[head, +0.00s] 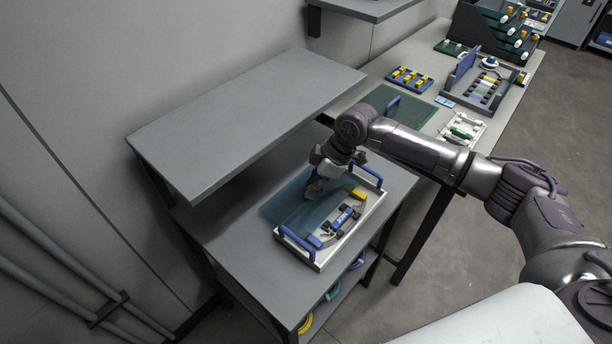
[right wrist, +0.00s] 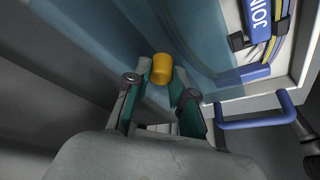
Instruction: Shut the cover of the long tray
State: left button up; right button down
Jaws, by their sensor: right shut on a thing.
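The long tray (head: 351,236) is white with a blue handle at each end and stands on the grey bench. Its see-through blue cover (head: 288,206) stands open along the tray's far-left side; it also shows in the right wrist view (right wrist: 203,38). My right gripper (head: 315,190) is at the cover. In the right wrist view its fingers (right wrist: 160,88) are shut on the cover's yellow knob (right wrist: 162,68). A blue joint piece (head: 342,217) with dark parts lies inside the tray. My left gripper is not in view.
A raised grey shelf (head: 245,110) runs behind the tray, close to my gripper. A second table (head: 420,60) at the upper right holds a green mat (head: 400,108) and several racks. Coils (head: 306,322) lie on the shelf below the bench.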

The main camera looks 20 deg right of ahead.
aim_at(331, 210)
jog(key=s+d+p, duration=0.1)
jog(key=s, duration=0.1)
jog(key=s+d+p, duration=0.2)
jog(key=s, duration=0.1)
jog(key=shift+s+d+r, duration=0.2)
jog(key=shift+s, duration=0.15)
jog(key=shift+s+d+f, duration=0.15)
jog(key=shift+s+d, duration=0.05)
jog(key=shift+s, duration=0.15)
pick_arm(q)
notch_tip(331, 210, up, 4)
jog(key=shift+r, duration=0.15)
pick_arm(e)
jog(key=shift+w, duration=0.1)
jog(key=c, duration=1)
grip_release()
jog(key=v, duration=1.2)
